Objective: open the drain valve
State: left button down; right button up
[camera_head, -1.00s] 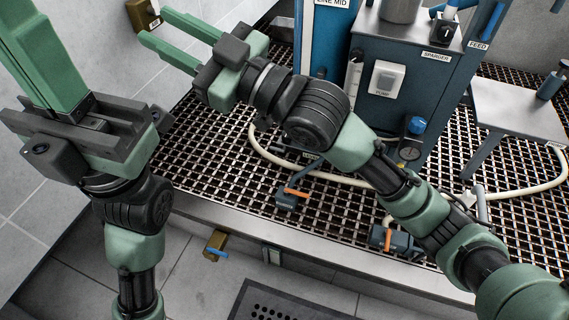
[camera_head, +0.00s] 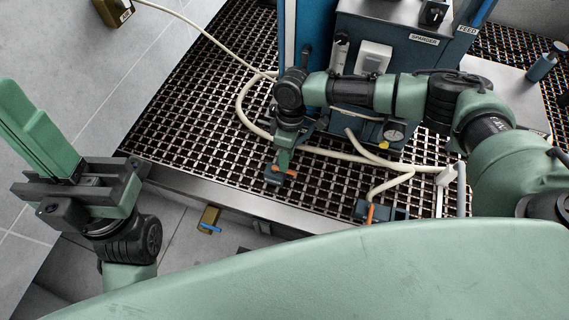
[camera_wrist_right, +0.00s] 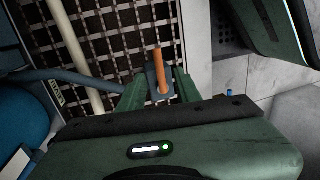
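A small blue-grey valve (camera_head: 273,176) with an orange lever (camera_head: 287,170) stands on the grating near its front edge. I read no label that tells whether it is the drain valve. My right gripper (camera_head: 284,158) points down right over it. In the right wrist view the orange lever (camera_wrist_right: 159,72) stands between the two green fingers of this gripper (camera_wrist_right: 159,90), with gaps at both sides, so the gripper is open. My left gripper (camera_head: 38,128) is at the far left, away from the valves; its finger gap is unclear.
A second orange-levered valve (camera_head: 370,213) stands to the right. A brass valve with a blue handle (camera_head: 209,220) is below the front edge. A cream hose (camera_head: 243,103) curves over the grating (camera_head: 190,110). The blue flotation machine (camera_head: 357,124) stands behind my right arm.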

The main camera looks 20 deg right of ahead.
jog(key=shift+s+a+f+b, duration=0.15)
jog(key=shift+f+b, duration=0.1)
jog(key=shift+f, duration=0.5)
jog(key=shift+s+a+f+b, duration=0.1)
jog(key=shift+f+b, duration=0.1)
jog(key=shift+f, duration=0.55)
grip_shut()
